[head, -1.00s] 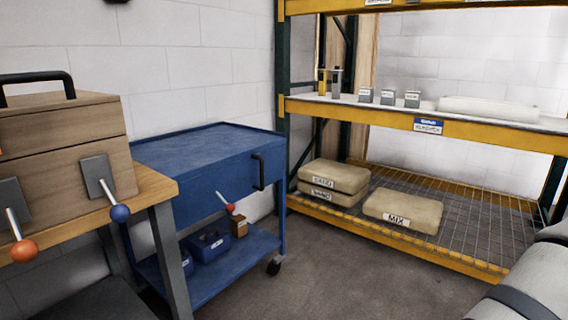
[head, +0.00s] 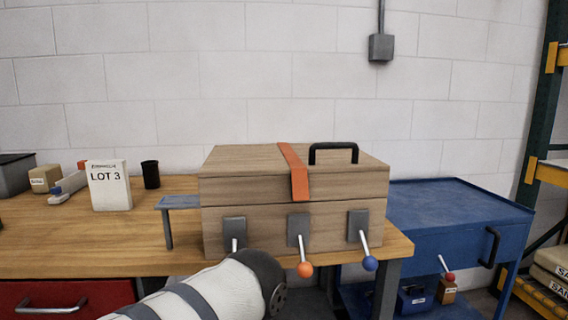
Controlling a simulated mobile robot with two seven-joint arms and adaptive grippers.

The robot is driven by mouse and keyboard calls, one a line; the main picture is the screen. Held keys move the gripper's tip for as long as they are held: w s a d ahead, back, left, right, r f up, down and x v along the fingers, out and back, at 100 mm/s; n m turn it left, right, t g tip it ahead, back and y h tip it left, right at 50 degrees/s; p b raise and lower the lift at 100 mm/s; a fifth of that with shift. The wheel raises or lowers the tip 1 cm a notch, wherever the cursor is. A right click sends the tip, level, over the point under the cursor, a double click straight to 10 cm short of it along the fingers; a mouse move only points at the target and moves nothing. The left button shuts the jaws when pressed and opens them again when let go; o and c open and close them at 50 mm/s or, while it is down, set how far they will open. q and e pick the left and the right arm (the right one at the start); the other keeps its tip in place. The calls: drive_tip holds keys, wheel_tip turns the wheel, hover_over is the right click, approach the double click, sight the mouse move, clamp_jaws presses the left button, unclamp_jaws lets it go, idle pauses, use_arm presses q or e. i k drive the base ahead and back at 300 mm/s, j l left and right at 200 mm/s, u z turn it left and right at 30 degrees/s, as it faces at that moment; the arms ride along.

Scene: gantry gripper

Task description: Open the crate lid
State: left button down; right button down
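A wooden crate (head: 270,224) stands on the right end of the wooden workbench. Its lid (head: 230,165) is down, with a black handle (head: 333,147) on top and an orange strap (head: 294,172) over its front edge. Three grey lever plates sit on the crate's front. One lever has an orange knob (head: 304,269), another a blue knob (head: 370,263). The left lever (head: 235,243) is partly hidden behind my white and black arm in the lower middle. Neither gripper's fingers show.
A white LOT 3 box (head: 109,185), a black cup (head: 150,174) and a small grey stand (head: 178,203) are left of the crate. A blue cart (head: 455,215) stands to the right, with yellow shelving beyond. The bench front left of the crate is clear.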

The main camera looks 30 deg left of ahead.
sight(246, 174)
drive_tip(key=u, duration=1.05)
drive_tip(key=i+l+u, duration=0.15)
drive_tip(key=i+l, duration=0.15)
drive_tip(key=i, duration=0.2)
